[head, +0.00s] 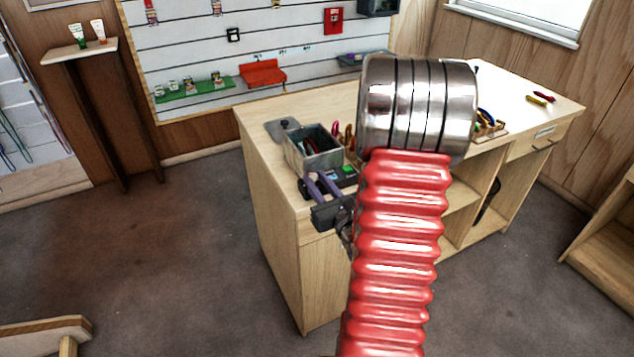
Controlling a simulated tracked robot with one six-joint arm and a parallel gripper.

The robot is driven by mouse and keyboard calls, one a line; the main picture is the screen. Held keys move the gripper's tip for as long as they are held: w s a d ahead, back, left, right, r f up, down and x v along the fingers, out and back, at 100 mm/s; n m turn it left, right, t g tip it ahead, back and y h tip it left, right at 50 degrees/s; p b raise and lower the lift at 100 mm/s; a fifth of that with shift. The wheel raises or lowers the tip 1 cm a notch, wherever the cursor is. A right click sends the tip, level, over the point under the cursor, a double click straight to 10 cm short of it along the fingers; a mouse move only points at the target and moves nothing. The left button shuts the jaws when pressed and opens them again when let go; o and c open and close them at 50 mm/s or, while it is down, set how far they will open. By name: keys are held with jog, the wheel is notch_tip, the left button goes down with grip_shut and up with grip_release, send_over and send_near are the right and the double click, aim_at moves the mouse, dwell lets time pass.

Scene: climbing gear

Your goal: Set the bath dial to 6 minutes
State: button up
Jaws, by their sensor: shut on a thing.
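The bath is a grey open tank (314,147) on the left end of the wooden workbench, with a dark control panel (346,180) on its near side. A green button (348,169) shows on the panel. My gripper (318,177) has purple fingers that reach the left part of this panel. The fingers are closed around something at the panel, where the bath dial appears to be. The dial's face, pointer and minute marks are hidden by the fingers or too small to read.
My red ribbed arm and its metal end hide the middle of the workbench (260,119). A grey lid (283,130) lies behind the tank. Red-handled tools (348,136) stand to the tank's right. The floor to the left is clear.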

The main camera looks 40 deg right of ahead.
jog(key=shift+a+h, duration=0.1)
jog(key=shift+h, duration=0.2)
dwell(0.4)
jog(key=o, duration=0.7)
jog(key=shift+r, duration=0.1)
jog(key=shift+w+r, duration=0.1)
jog(key=shift+r, duration=4.8)
